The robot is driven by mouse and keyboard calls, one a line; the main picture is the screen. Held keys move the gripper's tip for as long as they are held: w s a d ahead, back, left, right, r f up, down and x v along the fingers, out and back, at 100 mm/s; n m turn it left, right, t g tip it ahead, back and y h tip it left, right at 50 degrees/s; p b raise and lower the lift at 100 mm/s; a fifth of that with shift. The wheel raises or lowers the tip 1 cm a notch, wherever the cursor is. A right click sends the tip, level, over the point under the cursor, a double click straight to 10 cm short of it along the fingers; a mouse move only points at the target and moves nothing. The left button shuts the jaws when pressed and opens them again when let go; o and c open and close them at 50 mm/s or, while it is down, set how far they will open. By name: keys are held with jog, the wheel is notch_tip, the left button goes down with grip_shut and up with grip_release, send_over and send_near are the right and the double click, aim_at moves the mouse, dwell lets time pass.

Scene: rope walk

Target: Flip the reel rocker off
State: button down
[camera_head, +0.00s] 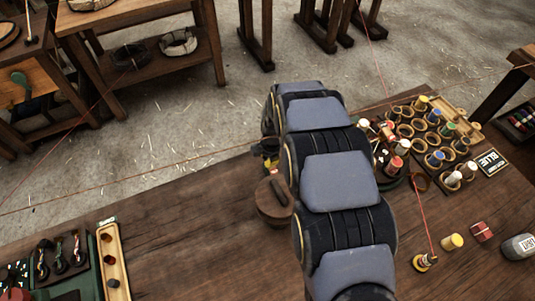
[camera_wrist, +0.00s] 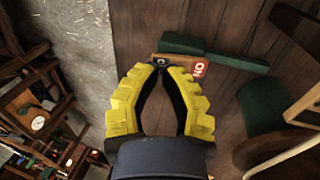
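The reel rocker (camera_wrist: 181,66) shows in the wrist view as a short wooden-coloured bar just beyond my fingertips. Its right end has a red face with white letters that read ON upside down. Its left end has a dark face with a pale mark, partly hidden by a fingertip. My gripper (camera_wrist: 160,72) has yellow ribbed fingers with dark inner pads; the tips come together with nothing held between them. The tips are close to the rocker; I cannot tell whether they touch it or which way it is tipped. In the head view my arm hides the rocker.
A green bar (camera_wrist: 213,53) lies just past the rocker. In the head view, a round wooden piece (camera_head: 271,207) stands left of my arm. A rack of spools (camera_head: 433,139) stands right. The tabletop (camera_head: 190,235) between is clear.

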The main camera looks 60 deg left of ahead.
jog(key=shift+a+f+h, duration=0.15)
jog(key=shift+f+h, duration=0.05)
jog(key=shift+h, duration=0.1)
jog(key=shift+a+f+h, duration=0.1)
jog(key=shift+f+h, duration=0.2)
jog(key=shift+h, duration=0.1)
jog(key=shift+d, duration=0.2)
jog(key=shift+d+r, duration=0.35)
jog(key=shift+d, duration=0.25)
jog(key=d+r, duration=0.3)
jog(key=r, duration=1)
jog(key=shift+r, duration=0.35)
